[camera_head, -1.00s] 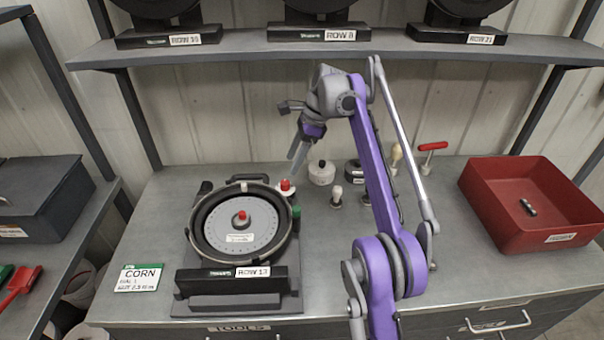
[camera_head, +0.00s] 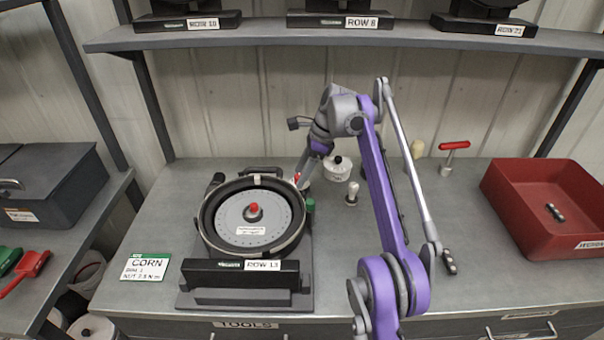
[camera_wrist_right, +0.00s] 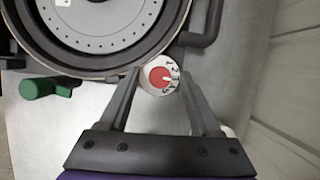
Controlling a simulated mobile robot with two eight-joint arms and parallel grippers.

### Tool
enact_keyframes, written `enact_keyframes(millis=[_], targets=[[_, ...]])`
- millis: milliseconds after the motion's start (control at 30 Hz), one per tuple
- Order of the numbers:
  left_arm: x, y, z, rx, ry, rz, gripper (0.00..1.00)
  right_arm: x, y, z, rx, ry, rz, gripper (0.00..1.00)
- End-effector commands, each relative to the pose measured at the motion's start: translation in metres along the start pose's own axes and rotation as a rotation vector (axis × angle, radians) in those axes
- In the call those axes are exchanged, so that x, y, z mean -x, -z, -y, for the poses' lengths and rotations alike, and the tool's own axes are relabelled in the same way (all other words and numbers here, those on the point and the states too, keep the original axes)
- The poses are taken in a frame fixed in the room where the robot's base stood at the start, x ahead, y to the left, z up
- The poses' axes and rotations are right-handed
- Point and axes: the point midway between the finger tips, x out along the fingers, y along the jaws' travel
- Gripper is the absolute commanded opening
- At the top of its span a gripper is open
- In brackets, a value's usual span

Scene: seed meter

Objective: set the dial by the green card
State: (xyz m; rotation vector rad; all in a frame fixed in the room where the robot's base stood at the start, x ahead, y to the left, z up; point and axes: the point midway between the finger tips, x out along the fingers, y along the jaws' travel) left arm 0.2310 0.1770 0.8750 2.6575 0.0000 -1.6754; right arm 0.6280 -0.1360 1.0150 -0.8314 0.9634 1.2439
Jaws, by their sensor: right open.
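The seed meter (camera_head: 253,257), labelled ROW 13, stands on the bench with its round disc facing up. The dial, white with printed digits and a red centre (camera_wrist_right: 161,77), is beside the meter's rim; its red top (camera_head: 297,178) shows partly in the head view. A small pale mark on the red centre points right, towards the digits. My right gripper (camera_head: 301,180) is open, with one finger on each side of the dial; contact is unclear. The green-topped card (camera_head: 146,267) lies left of the meter and reads CORN; its smaller lines are hard to read. My left gripper is not visible.
A green knob (camera_wrist_right: 37,88) sits near the dial. A white round container (camera_head: 338,170) and a pale-knobbed tool (camera_head: 352,193) stand just right of the gripper. A red bin (camera_head: 556,240) is at the right. The shelf (camera_head: 330,37) overhangs the back.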

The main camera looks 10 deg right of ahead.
Motion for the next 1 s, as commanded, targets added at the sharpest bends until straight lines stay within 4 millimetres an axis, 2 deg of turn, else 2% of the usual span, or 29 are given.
enact_keyframes(millis=[33, 367, 733, 1000], targets=[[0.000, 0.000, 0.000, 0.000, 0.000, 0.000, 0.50, 0.000, 0.000, 0.000, 0.000, 0.000, 0.000, 0.59], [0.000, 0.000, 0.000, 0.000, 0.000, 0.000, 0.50, 0.000, 0.000, 0.000, 0.001, 0.000, 0.000, 0.00], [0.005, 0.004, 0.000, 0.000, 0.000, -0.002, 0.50, 0.002, -0.001, 0.000, 0.023, -0.010, 0.000, 0.00], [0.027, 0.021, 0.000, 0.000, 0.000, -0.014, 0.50, 0.005, -0.002, 0.002, 0.151, -0.062, 0.000, 0.00]])
